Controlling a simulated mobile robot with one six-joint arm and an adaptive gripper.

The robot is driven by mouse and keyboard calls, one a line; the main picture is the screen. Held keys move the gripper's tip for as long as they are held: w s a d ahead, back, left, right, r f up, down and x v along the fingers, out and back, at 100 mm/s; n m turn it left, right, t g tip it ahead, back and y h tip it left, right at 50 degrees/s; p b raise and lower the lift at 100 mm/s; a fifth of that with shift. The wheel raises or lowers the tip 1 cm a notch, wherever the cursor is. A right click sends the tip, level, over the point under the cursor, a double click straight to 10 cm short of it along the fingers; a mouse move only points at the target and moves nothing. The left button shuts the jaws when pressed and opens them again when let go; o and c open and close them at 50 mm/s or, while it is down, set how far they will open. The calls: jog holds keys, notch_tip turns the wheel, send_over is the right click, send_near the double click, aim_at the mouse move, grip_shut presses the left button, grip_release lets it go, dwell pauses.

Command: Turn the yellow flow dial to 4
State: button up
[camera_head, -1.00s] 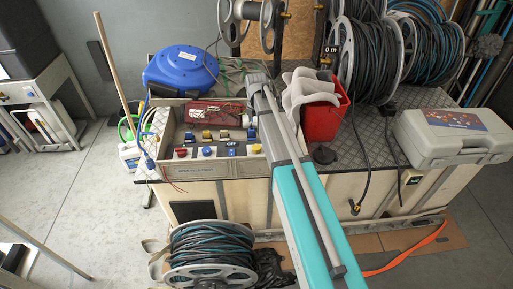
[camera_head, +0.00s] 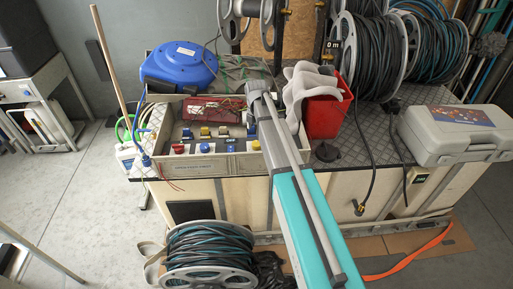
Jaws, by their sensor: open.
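A grey control box (camera_head: 205,167) with an open top and a sloped panel of several coloured knobs stands on the bench's left part. One yellow knob (camera_head: 205,132) is in the back row. Another small yellow knob (camera_head: 256,145) is at the front right of the panel, close beside my arm. I cannot tell which one is the flow dial, and no numbers or pointer can be read. My grey and teal arm (camera_head: 306,215) reaches up from the bottom over the box's right end. My gripper does not show; the forearm and wrist seem to hide it.
A red bucket (camera_head: 325,117) with a pale cloth stands right of my wrist. A blue hose reel (camera_head: 181,65) is behind the box. A grey case (camera_head: 455,135) lies at the right. Large hose reels (camera_head: 367,60) stand behind. A broom handle (camera_head: 112,65) leans at the left.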

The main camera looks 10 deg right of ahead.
aim_at(257, 143)
jog(key=shift+f+b, duration=3.5)
jog(key=shift+f, duration=0.25)
jog(key=c, duration=1.1)
